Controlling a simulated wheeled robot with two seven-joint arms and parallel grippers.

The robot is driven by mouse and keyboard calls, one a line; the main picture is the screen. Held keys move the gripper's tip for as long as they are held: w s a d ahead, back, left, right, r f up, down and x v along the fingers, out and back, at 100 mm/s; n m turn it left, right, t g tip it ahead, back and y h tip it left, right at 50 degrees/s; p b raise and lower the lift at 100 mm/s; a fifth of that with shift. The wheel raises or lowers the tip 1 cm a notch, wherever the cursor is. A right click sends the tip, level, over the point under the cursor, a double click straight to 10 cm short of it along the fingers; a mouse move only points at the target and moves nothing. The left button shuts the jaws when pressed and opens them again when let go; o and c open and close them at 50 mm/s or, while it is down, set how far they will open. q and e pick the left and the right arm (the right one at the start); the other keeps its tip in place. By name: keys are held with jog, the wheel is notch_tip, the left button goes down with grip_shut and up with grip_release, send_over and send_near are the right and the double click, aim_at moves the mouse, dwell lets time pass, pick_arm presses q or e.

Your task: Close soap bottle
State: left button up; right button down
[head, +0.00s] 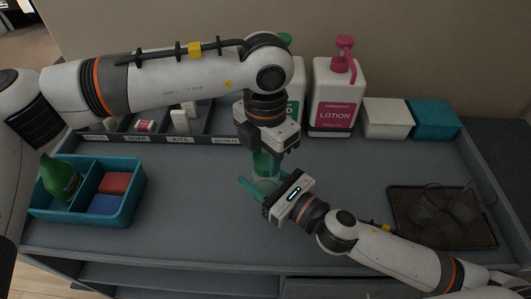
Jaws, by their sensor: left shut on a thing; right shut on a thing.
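The soap bottle (267,185) is a small, pale, see-through body with a green upper part (265,163), near the middle of the vanity top. My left gripper (265,152) points down from above and is shut on the green upper part, which I take to be the cap. My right gripper (265,187) comes from the lower right, with teal fingers around the lower body, and is shut on the bottle. The bottle looks upright. The grippers hide much of it, so I cannot tell how the cap sits on the neck.
A teal caddy (137,195) holds a green bottle (61,178) and red and blue blocks at left. A lotion bottle (334,98), a partly hidden green-topped bottle (297,90), and white and blue boxes (387,118) stand behind. A dark tray (400,232) with glasses is at right.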

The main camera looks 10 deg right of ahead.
pick_arm(q)
jog(key=o, duration=1.2)
jog(key=shift+c, duration=0.2)
notch_tip(320, 180, up, 12)
jog(key=shift+w, duration=0.1)
